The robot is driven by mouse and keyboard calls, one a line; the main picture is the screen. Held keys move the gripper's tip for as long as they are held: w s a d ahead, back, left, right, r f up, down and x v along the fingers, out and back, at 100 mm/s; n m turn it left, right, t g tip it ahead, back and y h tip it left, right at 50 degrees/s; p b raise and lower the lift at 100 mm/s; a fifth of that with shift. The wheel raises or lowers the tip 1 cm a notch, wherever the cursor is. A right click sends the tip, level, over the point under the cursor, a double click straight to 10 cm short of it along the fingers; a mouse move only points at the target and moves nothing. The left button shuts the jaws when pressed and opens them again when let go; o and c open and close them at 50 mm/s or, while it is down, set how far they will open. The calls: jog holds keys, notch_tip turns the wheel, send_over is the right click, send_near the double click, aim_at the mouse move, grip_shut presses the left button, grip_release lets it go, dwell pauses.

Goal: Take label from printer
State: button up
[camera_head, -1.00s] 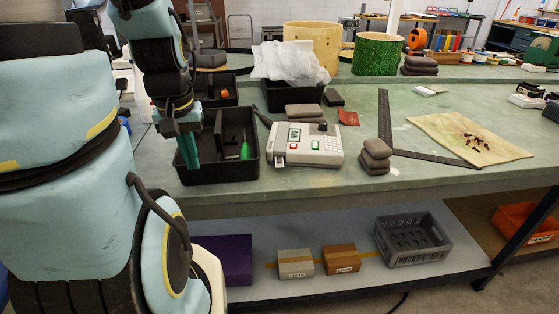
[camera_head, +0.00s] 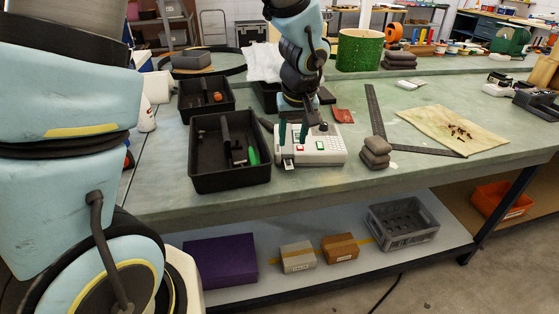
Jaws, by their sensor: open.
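The label printer (camera_head: 322,151) is a light grey box with green and red buttons, on the bench right of the larger black tray. A small white piece that looks like the label (camera_head: 288,163) shows at its front left corner. My gripper (camera_head: 293,135) points down over the printer's left part, with its two dark green fingers apart and nothing seen between them. The fingertips look above or just behind the label; I cannot tell the exact gap. My arm and gripper hide the printer's back and part of its top.
A black tray (camera_head: 205,176) with a green-handled tool stands close left of the printer. Stacked grey-brown pads (camera_head: 376,153) stand close on its right. A dark steel square (camera_head: 378,120) and a tan cloth (camera_head: 425,119) lie farther right. The bench front edge is clear.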

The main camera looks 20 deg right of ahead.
aim_at(289, 165)
jog(key=shift+b+x, duration=1.85)
jog(key=shift+x, duration=1.85)
jog(key=shift+b+x, duration=1.3)
jog(key=shift+b, duration=0.05)
jog(key=c, duration=0.6)
